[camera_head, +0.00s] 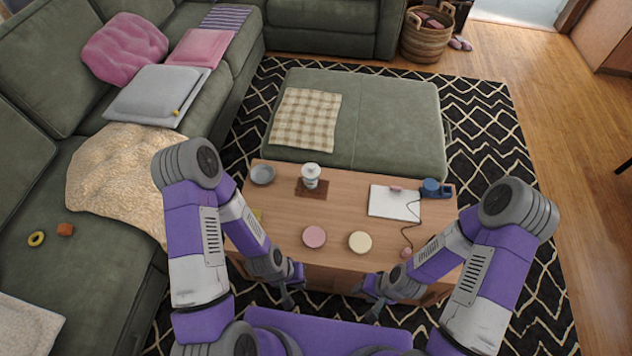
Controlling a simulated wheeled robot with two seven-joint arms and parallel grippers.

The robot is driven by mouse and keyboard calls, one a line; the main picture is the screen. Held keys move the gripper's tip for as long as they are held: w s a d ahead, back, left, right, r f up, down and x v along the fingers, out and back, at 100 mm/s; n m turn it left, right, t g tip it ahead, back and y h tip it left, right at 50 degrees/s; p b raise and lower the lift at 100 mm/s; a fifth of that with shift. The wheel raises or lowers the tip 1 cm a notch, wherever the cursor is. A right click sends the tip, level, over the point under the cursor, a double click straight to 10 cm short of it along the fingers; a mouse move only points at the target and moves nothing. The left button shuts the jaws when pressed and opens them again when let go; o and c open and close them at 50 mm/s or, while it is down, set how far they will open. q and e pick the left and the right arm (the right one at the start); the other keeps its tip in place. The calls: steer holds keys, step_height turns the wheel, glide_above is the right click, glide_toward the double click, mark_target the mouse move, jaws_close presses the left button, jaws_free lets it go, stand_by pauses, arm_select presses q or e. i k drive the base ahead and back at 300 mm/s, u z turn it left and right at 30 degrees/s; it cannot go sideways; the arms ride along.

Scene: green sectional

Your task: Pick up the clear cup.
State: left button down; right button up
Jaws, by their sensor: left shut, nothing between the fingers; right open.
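A small pale, whitish upright vessel (311,172) stands on a brown mat (312,192) toward the back of the wooden coffee table (345,208). It may be the clear cup, but it is too small to tell. My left gripper (288,301) is shut and empty at the table's near edge, well in front of the vessel. My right gripper (370,308) is open and empty, also by the near edge. Neither gripper touches anything on the table.
On the table are a grey dish (263,174), a pink disc (314,237), a cream disc (360,242), a white pad (393,203), and a blue mug-like object (434,188) with a cord nearby. A green ottoman (392,130) stands behind; a green sofa (62,260) is at left.

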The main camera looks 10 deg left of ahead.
mark_target(311, 184)
steer(key=k, duration=0.5)
steer(key=u, duration=2.3)
steer(key=i, duration=1.4)
steer(key=z, duration=2.4)
steer(key=i, duration=0.5)
steer(key=u, duration=0.2)
